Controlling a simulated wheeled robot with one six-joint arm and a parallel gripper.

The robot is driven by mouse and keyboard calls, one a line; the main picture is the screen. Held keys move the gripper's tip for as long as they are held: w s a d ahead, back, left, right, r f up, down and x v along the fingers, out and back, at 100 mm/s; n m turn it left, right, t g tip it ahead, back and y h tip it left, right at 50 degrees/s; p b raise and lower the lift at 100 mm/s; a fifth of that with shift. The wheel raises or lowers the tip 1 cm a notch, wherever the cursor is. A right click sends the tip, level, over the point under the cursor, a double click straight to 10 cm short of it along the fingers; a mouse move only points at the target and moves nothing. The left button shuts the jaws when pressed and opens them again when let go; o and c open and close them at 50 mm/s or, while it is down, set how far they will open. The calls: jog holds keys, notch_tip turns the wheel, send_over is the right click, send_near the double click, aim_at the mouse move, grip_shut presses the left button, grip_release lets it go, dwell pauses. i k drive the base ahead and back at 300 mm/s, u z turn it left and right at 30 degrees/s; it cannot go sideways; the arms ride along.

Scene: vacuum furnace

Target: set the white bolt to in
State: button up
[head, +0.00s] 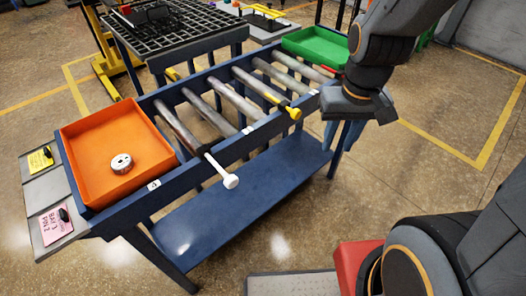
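The white bolt (231,181) is a pale rod with a round knob. It sticks well out from the front rail of the blue roller table (180,172), pointing toward the lower right. My arm comes in from the upper right, and its dark end is over the table's right end, to the right of the white bolt and well apart from it.
A yellow bolt (294,113) sticks out farther right on the same rail. An orange tray (88,141) holding a small metal disc (121,163) is at the left end, a green tray (312,42) at the far end.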

aim_at(231, 181)
jog(key=z, duration=0.35)
jog(key=k, duration=0.85)
jog(key=u, duration=1.05)
